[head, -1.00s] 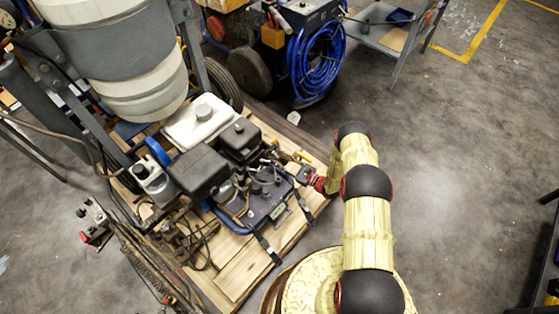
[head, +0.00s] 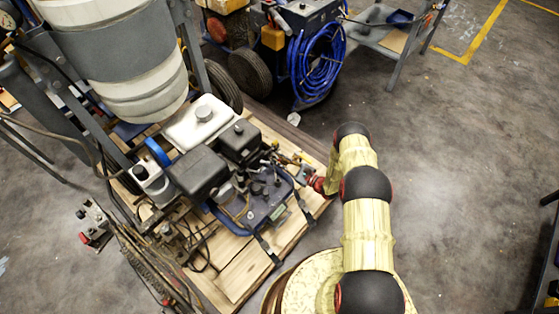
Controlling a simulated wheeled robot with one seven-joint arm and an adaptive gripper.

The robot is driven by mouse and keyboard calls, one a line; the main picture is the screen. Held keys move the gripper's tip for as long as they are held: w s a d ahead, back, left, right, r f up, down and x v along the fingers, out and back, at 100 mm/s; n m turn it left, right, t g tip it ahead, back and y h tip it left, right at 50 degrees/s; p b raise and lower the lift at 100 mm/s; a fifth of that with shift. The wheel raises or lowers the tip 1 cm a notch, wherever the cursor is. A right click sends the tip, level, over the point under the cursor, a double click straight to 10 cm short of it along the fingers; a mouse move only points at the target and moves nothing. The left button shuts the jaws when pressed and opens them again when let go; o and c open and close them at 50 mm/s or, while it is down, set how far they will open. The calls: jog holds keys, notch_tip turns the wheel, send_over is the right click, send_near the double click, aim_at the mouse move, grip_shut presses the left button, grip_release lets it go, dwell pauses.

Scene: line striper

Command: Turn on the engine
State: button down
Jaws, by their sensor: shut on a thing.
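The engine (head: 240,180) with its black covers and white tank (head: 201,122) sits on a wooden pallet (head: 240,270), in the middle of the head view. My arm reaches in from the lower right. My gripper (head: 303,173) is at the engine's right side, next to small yellow and metal parts. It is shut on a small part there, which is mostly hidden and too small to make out. The engine's switch cannot be told apart in this view.
A large white and grey drum (head: 125,60) stands in a frame at upper left. A blue hose coil (head: 315,58) hangs on a machine behind. A grey metal cart (head: 390,35) is at the top. The floor (head: 450,150) to the right is clear.

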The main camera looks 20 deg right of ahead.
aim_at(279, 160)
jog(key=shift+s+r+p, duration=0.1)
jog(key=shift+s+p, duration=0.05)
jog(key=shift+p, duration=0.2)
jog(key=shift+r+g+h+p, duration=0.6)
jog(key=shift+g+p, duration=0.3)
jog(key=shift+p, duration=0.25)
jog(key=g+p, duration=0.1)
jog(key=g+h+p, duration=0.1)
jog(key=p, duration=0.1)
jog(key=shift+s+r+h, duration=0.1)
jog(key=shift+r+h, duration=0.2)
jog(key=shift+r, duration=0.1)
jog(key=g+h+p, duration=0.2)
jog(key=shift+r+m+g, duration=0.3)
jog(key=shift+r, duration=0.1)
jog(key=shift+a+r+g+h+p, duration=0.1)
jog(key=shift+r+g+h+p, duration=0.1)
jog(key=shift+g+h+p, duration=0.45)
jog(key=shift+g, duration=0.25)
jog(key=c, duration=1.9)
grip_release()
jog(key=shift+w+r, duration=0.15)
jog(key=shift+w, duration=0.05)
